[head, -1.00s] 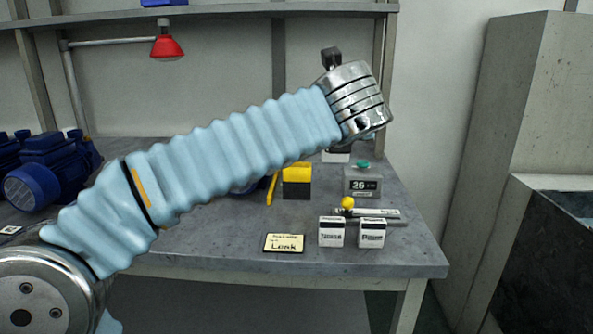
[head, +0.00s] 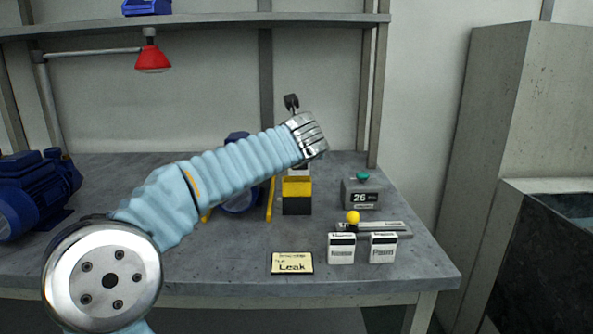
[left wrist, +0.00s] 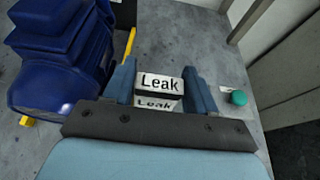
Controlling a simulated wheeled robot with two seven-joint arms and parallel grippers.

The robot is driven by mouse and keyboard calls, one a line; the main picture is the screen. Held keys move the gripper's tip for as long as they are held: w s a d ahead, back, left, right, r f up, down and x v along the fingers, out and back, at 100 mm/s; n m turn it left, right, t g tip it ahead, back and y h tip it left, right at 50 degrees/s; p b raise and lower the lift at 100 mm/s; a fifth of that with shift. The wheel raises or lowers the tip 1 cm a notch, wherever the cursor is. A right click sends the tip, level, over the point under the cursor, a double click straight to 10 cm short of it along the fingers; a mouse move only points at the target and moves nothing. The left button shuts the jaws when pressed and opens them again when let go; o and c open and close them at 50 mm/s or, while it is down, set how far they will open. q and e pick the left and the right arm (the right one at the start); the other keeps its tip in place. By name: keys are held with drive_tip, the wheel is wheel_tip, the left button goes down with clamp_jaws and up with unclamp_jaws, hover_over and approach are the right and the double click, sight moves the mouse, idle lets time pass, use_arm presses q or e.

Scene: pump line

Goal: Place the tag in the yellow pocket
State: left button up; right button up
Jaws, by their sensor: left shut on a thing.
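My left gripper (left wrist: 158,80) is shut on the tag (left wrist: 160,82), a white block reading "Leak" that sits between the blue fingers in the left wrist view. In the head view my forearm hides the fingers, and the white tag (head: 300,173) shows just below my wrist. The yellow pocket (head: 297,187), with a black lower part, stands on the table directly below the tag in that view. Whether the tag is above, behind or partly inside it I cannot tell. The pocket does not show clearly in the wrist view. My right gripper is not in view.
A yellow "Leak" card (head: 292,263) lies near the front edge. Two white tags, left (head: 341,249) and right (head: 383,248), stand beside it. A grey counter box (head: 361,194) with a green button is right of the pocket. A blue motor (left wrist: 58,60) is close left of my gripper.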

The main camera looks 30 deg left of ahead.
use_arm(q)
drive_tip(key=f, duration=0.2)
drive_tip(key=w+a+f+b, duration=0.1)
drive_tip(key=f, duration=0.1)
drive_tip(key=shift+a+f, duration=0.1)
drive_tip(key=shift+f, duration=0.45)
drive_tip(key=shift+f, duration=0.2)
drive_tip(key=o, duration=1)
drive_tip(key=shift+r, duration=0.25)
drive_tip(key=v, duration=1.2)
drive_tip(key=shift+f+b, duration=0.1)
drive_tip(key=shift+b, duration=0.2)
